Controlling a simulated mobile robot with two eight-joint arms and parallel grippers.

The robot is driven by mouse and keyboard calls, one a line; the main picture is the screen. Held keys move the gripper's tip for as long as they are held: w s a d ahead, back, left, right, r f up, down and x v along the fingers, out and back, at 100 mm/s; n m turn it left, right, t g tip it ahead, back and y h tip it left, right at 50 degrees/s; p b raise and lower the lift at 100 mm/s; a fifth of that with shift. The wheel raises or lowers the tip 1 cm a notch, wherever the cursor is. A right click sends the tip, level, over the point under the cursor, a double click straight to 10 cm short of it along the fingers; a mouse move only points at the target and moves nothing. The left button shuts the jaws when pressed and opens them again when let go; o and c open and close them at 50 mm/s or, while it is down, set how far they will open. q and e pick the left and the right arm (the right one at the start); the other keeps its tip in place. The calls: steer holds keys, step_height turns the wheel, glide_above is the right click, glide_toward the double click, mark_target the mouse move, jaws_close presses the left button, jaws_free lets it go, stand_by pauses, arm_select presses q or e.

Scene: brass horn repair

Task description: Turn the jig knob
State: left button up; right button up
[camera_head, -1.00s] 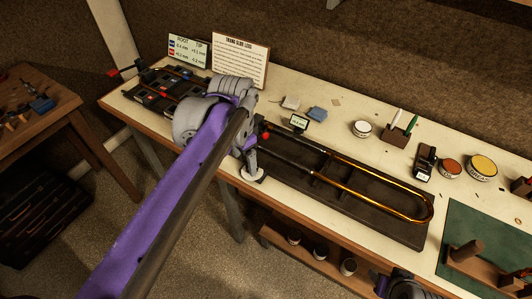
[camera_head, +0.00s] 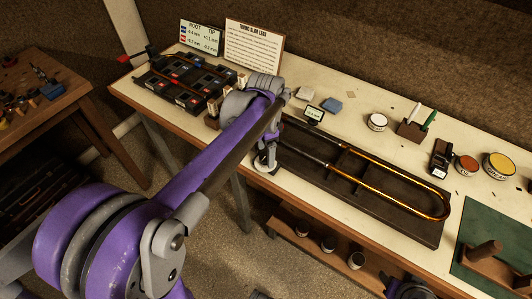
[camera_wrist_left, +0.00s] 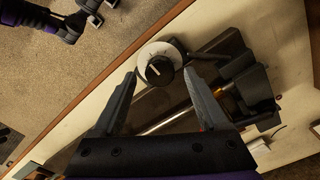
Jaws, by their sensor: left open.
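The jig knob (camera_wrist_left: 159,70) is a round black knob with a white pointer line, on a pale disc (camera_wrist_left: 161,55) at the front corner of the jig. In the wrist view it sits between the spread fingertips of my open left gripper (camera_wrist_left: 160,76); I cannot tell whether they touch it. In the head view my left gripper (camera_head: 266,158) is over the left end of the dark jig (camera_head: 390,208) and hides the knob. The brass slide (camera_head: 400,203) lies along the jig. Part of my right arm shows at the bottom; its jaws are unclear.
A dark tray of blocks (camera_head: 182,80) and two sign cards are at the left. Jars (camera_head: 377,121) and a pen holder (camera_head: 411,129) stand behind. A green mat (camera_head: 490,240) lies at the right.

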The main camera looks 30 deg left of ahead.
arm_select(q)
steer(key=shift+f, duration=0.55)
jaws_close()
